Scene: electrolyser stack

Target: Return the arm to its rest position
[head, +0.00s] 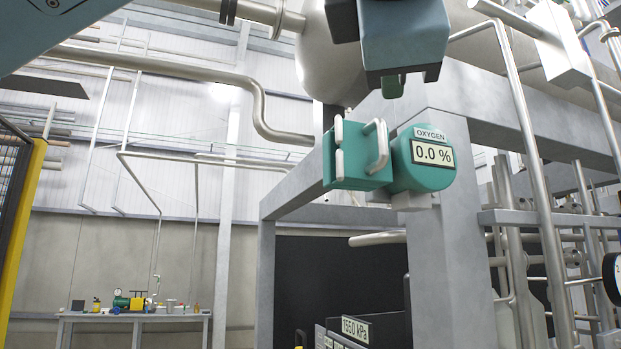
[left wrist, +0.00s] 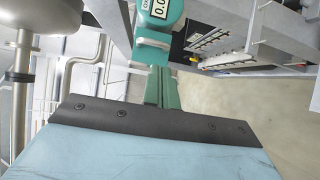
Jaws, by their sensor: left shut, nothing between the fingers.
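My left gripper (head: 392,86) hangs from the top of the head view, its blue-grey wrist above and its short green fingers pointing down. The fingers are shut and hold nothing. In the left wrist view the green fingers (left wrist: 161,88) lie together beyond the dark plate of my wrist. A teal box with white handles (head: 350,175) and a round teal oxygen gauge (head: 431,180) reading 0.0 % are below the gripper in the picture. The gauge also shows in the left wrist view (left wrist: 162,18). My right gripper is not in view.
A grey steel frame (head: 452,240) stands behind the gauge, with pipes (head: 535,150) at the right. A metal vessel (head: 330,55) is close to the left of my gripper. A workbench (head: 135,317) with small items stands far left. A yellow post (head: 22,235) is at the left edge.

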